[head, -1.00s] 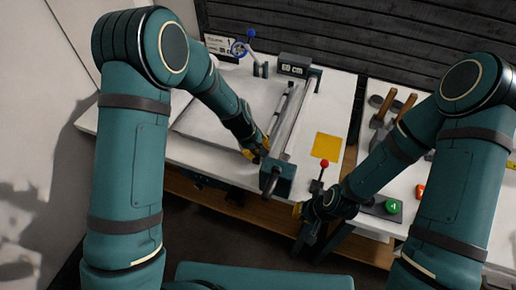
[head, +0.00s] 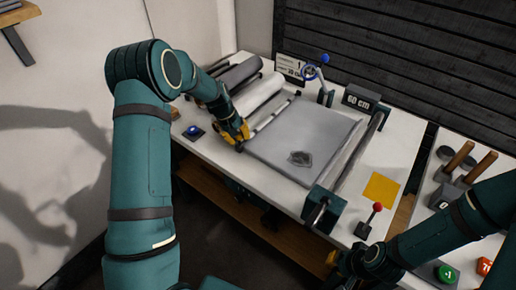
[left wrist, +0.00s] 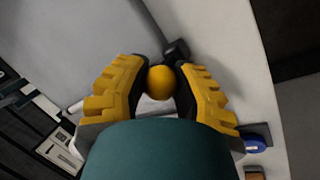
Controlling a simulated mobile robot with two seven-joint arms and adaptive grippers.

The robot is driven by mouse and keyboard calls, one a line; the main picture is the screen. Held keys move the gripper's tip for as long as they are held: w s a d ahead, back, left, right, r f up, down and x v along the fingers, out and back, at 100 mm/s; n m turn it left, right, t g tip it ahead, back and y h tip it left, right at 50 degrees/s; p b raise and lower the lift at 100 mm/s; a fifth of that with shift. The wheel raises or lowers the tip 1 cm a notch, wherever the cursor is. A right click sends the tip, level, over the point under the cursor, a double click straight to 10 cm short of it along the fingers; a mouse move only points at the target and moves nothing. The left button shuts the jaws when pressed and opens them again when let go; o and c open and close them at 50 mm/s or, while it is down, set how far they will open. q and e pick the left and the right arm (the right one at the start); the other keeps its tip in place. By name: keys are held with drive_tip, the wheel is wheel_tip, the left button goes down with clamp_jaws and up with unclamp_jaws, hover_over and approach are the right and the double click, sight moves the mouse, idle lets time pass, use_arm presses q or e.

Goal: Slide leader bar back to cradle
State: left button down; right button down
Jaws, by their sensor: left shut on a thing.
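My left gripper (head: 240,134) is at the front left edge of the grey sheet (head: 318,127), beside the rolls. The left wrist view shows its yellow fingers shut around a round yellow knob (left wrist: 160,82). The leader bar (head: 272,115) runs back from this gripper along the sheet's left edge. The gripper hides the bar's near end. A white roll (head: 258,95) and a dark grey roll (head: 238,73) lie just left of the bar; I cannot make out the cradle clearly. My right gripper (head: 333,260) is low at the table's front edge; its fingers are too unclear to judge.
A red-knobbed lever (head: 371,218) and yellow square (head: 382,188) lie further right. A blue-knobbed lever (head: 323,75) stands behind. A blue button (head: 194,132) sits at left.

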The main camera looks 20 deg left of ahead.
use_arm(q)
drive_tip(key=shift+w+a, duration=0.25)
drive_tip(key=shift+a, duration=0.75)
drive_tip(key=shift+w+a, duration=0.25)
drive_tip(key=shift+a, duration=0.7)
drive_tip(key=c, duration=0.7)
unclamp_jaws()
drive_tip(key=shift+a, duration=0.15)
drive_tip(key=shift+o, duration=0.2)
drive_tip(key=shift+r, duration=0.1)
drive_tip(key=v, duration=1.1)
drive_tip(key=shift+r, duration=0.4)
drive_tip(key=shift+s, duration=0.15)
